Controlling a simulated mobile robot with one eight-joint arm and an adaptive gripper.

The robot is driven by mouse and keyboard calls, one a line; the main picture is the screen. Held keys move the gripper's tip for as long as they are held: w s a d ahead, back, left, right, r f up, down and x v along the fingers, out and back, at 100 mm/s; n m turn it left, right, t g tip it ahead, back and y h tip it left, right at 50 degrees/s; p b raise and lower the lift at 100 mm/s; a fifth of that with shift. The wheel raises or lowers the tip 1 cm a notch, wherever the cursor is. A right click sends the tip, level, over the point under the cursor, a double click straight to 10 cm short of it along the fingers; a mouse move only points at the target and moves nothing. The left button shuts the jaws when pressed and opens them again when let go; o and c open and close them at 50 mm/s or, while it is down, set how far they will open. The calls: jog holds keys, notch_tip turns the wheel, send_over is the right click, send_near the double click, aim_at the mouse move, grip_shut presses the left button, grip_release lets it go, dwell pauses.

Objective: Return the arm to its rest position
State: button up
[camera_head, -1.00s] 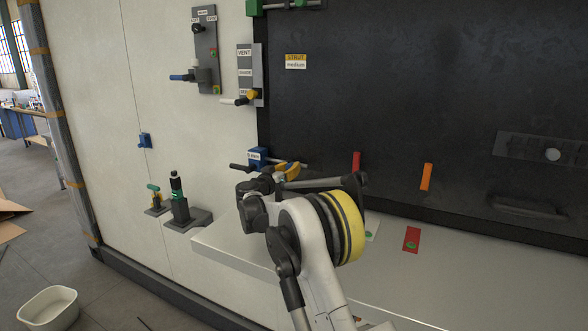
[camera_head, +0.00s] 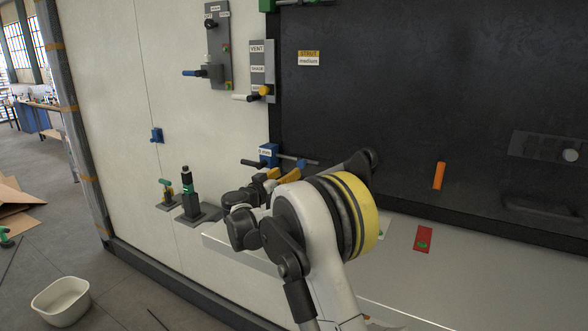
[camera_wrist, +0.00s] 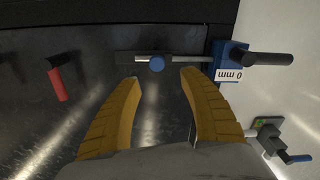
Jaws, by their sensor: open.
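My arm reaches up from the bottom of the head view, with its yellow-banded joint in front of the shelf. My gripper (camera_wrist: 158,95) has yellow fingers that stand apart in the wrist view, with nothing between them. In the head view the fingers (camera_head: 283,174) show partly behind my arm, near the blue block labelled 0 mm (camera_head: 268,154). Whether the fingers touch the rod is unclear.
A pale shelf (camera_head: 400,285) runs below the dark panel (camera_head: 400,90). A green-and-black device (camera_head: 188,200) stands on a small ledge left of my wrist. Valve plates (camera_head: 218,45) are on the white wall. A white tub (camera_head: 62,300) sits on the floor.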

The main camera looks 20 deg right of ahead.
jog(key=shift+v, duration=1.05)
jog(key=s+f+n+g+y+b, duration=0.3)
jog(key=s+y+b, duration=0.25)
jog(key=s, duration=1.55)
jog(key=s+a+f+n+y+b, duration=0.1)
jog(key=s+a+f+y, duration=0.2)
jog(key=s, duration=0.5)
jog(key=s+a+f+n+y+b, duration=0.1)
jog(key=s+a+f+n+y, duration=0.1)
jog(key=s+a+f, duration=0.3)
jog(key=s+a+f+n+y+b, duration=0.1)
jog(key=s+a+f, duration=0.4)
jog(key=s, duration=0.7)
jog(key=f+n+y, duration=0.1)
jog(key=y, duration=0.1)
jog(key=shift+s+f+g+y+b, duration=0.25)
jog(key=shift+f+g+y+b, duration=0.1)
jog(key=shift+g, duration=0.05)
jog(key=shift+d, duration=0.2)
